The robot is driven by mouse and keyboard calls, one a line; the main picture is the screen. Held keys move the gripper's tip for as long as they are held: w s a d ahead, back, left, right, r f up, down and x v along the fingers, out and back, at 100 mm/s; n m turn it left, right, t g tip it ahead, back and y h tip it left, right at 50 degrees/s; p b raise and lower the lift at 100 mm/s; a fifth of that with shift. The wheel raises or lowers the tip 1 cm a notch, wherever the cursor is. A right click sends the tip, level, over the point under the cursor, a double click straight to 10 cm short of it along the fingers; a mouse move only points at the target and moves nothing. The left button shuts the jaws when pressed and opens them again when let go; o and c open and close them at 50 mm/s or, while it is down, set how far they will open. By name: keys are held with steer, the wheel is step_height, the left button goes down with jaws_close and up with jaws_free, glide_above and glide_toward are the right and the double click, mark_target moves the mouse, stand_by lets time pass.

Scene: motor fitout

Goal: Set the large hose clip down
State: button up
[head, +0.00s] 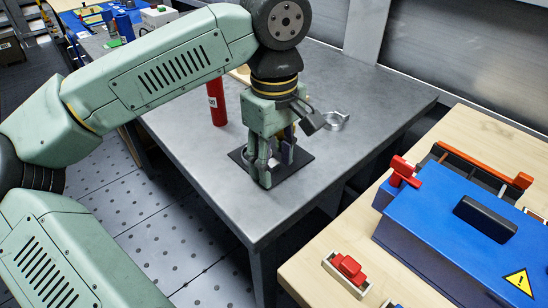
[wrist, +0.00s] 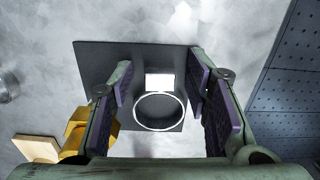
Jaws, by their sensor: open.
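My gripper (head: 275,165) points down over a black square mat (head: 305,158) on the grey table. Its fingers are apart on both sides in the wrist view (wrist: 160,84), with nothing gripped between them. A thin pale ring (wrist: 136,112), which looks like the large hose clip, shows on the mat (wrist: 98,62) between the fingers. A bright rectangular block or label (wrist: 159,80) is at the ring's upper edge. The fingers do not appear to touch the ring. In the head view the fingers mostly hide it.
A silver ring-shaped part (head: 336,121) lies right of the mat. A red cylinder (head: 217,102) stands left of my gripper. A yellow object (wrist: 76,128) and a wooden piece (wrist: 36,149) are at lower left in the wrist view. A blue toolbox (head: 460,225) stands on the wooden bench.

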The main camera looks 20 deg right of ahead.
mark_target(275, 166)
steer(key=shift+r, duration=0.15)
steer(key=shift+r+p, duration=0.3)
steer(key=shift+p, duration=0.1)
step_height(275, 166, up, 12)
steer(key=shift+f, duration=0.2)
